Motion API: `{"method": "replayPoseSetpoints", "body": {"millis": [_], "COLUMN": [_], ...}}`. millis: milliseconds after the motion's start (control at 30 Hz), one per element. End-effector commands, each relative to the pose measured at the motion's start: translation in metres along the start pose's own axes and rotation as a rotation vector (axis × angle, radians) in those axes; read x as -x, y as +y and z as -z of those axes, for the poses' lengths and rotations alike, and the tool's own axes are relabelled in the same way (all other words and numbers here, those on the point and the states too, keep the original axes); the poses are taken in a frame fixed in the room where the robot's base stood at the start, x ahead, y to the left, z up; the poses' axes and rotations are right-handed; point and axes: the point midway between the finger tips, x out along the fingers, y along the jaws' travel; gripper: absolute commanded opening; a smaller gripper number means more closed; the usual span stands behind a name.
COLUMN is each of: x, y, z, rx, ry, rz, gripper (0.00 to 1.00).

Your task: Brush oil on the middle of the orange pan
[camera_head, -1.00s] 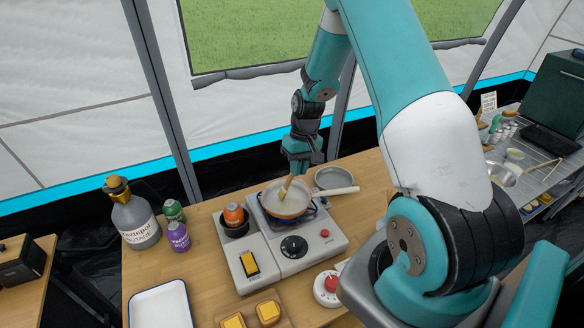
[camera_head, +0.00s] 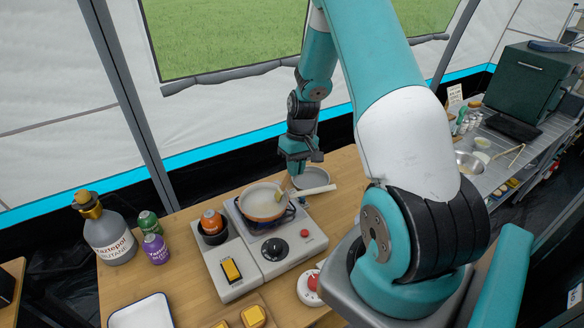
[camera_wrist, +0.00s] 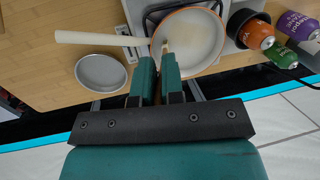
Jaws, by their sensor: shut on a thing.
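The orange pan (camera_head: 257,207) sits on the stove burner, its pale inside facing up and its cream handle (camera_head: 317,191) pointing right. The wrist view also shows the pan (camera_wrist: 203,42). My gripper (camera_head: 292,172) is above and behind the pan's right side. It is shut on the brush (camera_wrist: 167,47), which points down over the pan. In the head view the brush (camera_head: 281,189) has its tip inside the pan near the right rim, off the middle. I cannot tell whether the tip touches the pan or how much oil is on it.
A grey round dish (camera_wrist: 102,72) lies behind the pan handle. Green (camera_head: 148,223) and purple (camera_head: 156,248) cans and a gas bottle (camera_head: 108,238) stand further left. A white tray (camera_head: 142,314) is at front left.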

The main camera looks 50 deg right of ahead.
Motion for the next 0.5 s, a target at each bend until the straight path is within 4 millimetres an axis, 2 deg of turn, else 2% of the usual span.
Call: {"method": "replayPoseSetpoints", "body": {"millis": [233,500], "x": [0.0,-0.002], "y": [0.004,-0.018], "z": [0.011,0.021], "rx": [0.0,0.002], "ry": [0.001,-0.001], "rz": [-0.001,0.0], "gripper": [0.0,0.0]}}
